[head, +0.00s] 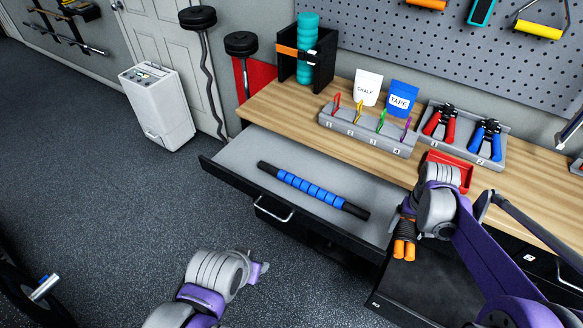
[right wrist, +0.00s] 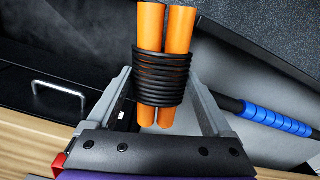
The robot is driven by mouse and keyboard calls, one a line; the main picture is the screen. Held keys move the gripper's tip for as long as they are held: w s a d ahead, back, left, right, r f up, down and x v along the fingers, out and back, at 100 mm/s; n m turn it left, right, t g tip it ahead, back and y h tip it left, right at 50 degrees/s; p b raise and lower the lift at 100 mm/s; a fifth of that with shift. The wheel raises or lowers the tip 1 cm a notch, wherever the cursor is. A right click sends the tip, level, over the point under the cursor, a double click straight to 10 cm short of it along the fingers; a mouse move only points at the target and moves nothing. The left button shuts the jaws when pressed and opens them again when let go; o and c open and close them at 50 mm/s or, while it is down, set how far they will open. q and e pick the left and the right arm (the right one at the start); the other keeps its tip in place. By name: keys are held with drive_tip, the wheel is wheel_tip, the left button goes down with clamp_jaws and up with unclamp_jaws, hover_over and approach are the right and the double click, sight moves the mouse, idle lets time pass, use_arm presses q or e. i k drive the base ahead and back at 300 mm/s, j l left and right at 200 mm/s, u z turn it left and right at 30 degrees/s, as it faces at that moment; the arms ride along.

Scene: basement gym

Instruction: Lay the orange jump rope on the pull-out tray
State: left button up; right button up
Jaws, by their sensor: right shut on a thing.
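The orange jump rope (head: 404,248) has two orange handles bound by a coiled black cord. My right gripper (head: 408,213) is shut on it, with the handles hanging down near the tray's right end. In the right wrist view the black coil (right wrist: 162,80) sits between the two fingers. The pull-out tray (head: 265,150) is a drawer slid out from under the workbench, with a grey inside and a dark front. A blue and black massage stick (head: 313,190) lies slantwise on it. My left gripper (head: 257,270) is low, in front of the tray; its finger opening is unclear.
The wooden workbench (head: 280,104) carries a numbered grey rack (head: 365,134), chalk and tape packets, red and blue hand grips, and a red bin (head: 450,165). The tray is bare on both sides of the stick.

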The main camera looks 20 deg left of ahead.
sight(245, 158)
drive_tip(key=i+j, duration=0.1)
drive_tip(key=j, duration=0.35)
drive_tip(key=i+j, duration=0.15)
drive_tip(key=j, duration=0.3)
drive_tip(key=i+j, duration=0.1)
drive_tip(key=j, duration=0.35)
drive_tip(key=i+j, duration=0.15)
drive_tip(key=j, duration=0.3)
drive_tip(key=i+j, duration=0.1)
drive_tip(key=j, duration=0.35)
drive_tip(key=i+j, duration=0.15)
drive_tip(key=j, duration=0.3)
drive_tip(key=i+j, duration=0.15)
drive_tip(key=j, duration=0.15)
drive_tip(key=i+j+z, duration=0.1)
drive_tip(key=j, duration=0.25)
